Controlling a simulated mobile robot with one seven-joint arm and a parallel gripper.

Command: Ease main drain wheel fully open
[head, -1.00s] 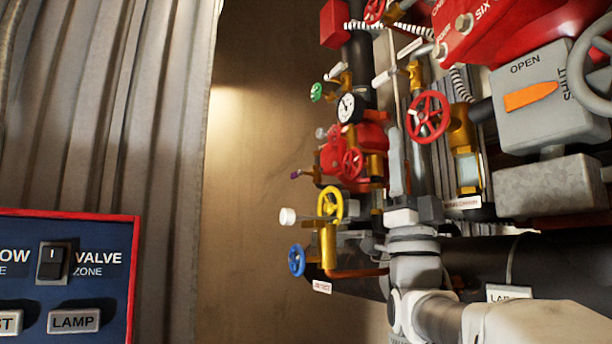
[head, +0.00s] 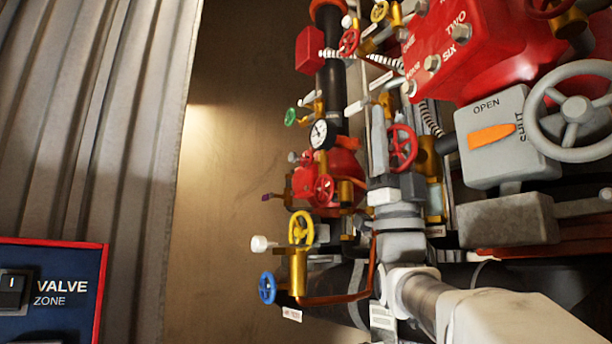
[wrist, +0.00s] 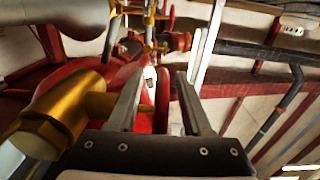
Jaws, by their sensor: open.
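A red handwheel (head: 403,147) on a brass valve body (head: 428,160) stands right at my gripper; no readable label confirms it as the main drain wheel. In the wrist view the wheel's red rim (wrist: 162,100) shows nearly edge-on between my two fingers, with the brass body (wrist: 68,112) to the left. My gripper (wrist: 161,80) is open, its grey fingers on either side of the rim. In the head view my gripper (head: 383,135) points upward, with one finger left of the wheel. Contact with the rim cannot be told.
A grey box (head: 490,137) marked OPEN and SHUT, with a large grey wheel (head: 575,112), stands to the right. A gauge (head: 322,133), a yellow wheel (head: 301,228) and a blue wheel (head: 267,287) crowd the left. The brown wall (head: 225,200) beyond is bare.

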